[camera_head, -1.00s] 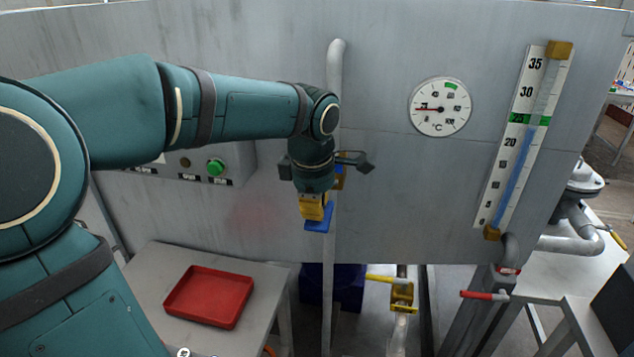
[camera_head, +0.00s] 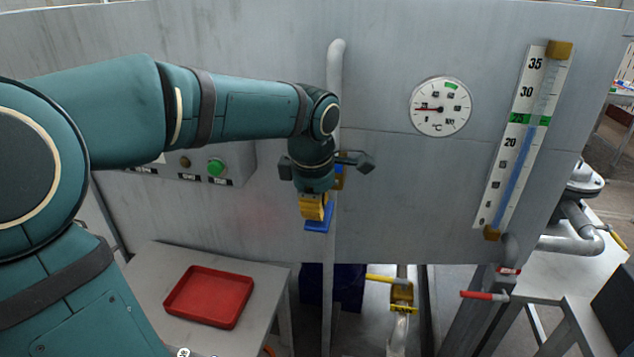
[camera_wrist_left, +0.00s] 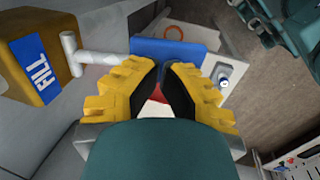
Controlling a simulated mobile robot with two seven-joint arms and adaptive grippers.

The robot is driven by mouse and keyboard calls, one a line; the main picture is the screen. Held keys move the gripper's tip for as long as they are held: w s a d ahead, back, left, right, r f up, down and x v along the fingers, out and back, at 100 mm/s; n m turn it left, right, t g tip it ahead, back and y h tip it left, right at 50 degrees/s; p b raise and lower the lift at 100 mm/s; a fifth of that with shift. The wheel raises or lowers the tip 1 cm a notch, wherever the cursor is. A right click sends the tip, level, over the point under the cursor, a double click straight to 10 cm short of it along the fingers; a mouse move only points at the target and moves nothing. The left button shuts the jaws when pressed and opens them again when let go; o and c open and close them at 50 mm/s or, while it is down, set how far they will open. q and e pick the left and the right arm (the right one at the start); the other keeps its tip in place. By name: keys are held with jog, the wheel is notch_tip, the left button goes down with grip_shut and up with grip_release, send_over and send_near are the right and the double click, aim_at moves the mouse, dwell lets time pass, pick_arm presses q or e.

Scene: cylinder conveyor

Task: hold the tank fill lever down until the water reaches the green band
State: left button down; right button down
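My left gripper (camera_head: 313,207) points down at the front of the tank (camera_head: 400,190). Its yellow fingers are a little apart, with a gap between them in the wrist view (camera_wrist_left: 160,88). Their tips are at the blue paddle of the fill lever (camera_head: 319,226), which shows beyond them in the wrist view (camera_wrist_left: 168,48); I cannot tell whether they touch it. A pale stem joins the paddle to a yellow block labelled FILL (camera_wrist_left: 38,55). On the level gauge (camera_head: 510,160) the blue water column (camera_head: 517,170) tops out around the lower edge of the green band (camera_head: 519,118). My right gripper is not in view.
A round °C dial (camera_head: 440,107) sits right of the arm. A panel with a green button (camera_head: 216,167) is left of the gripper. A red tray (camera_head: 208,297) lies on a table below. A yellow-handled valve (camera_head: 402,294) and red handle (camera_head: 484,295) stand lower right.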

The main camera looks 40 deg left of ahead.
pick_arm(q)
jog(key=shift+f, duration=0.1)
dwell(0.3)
notch_tip(320, 180, up, 12)
jog(key=s+d, duration=0.1)
jog(key=s, duration=0.1)
dwell(0.4)
dwell(0.5)
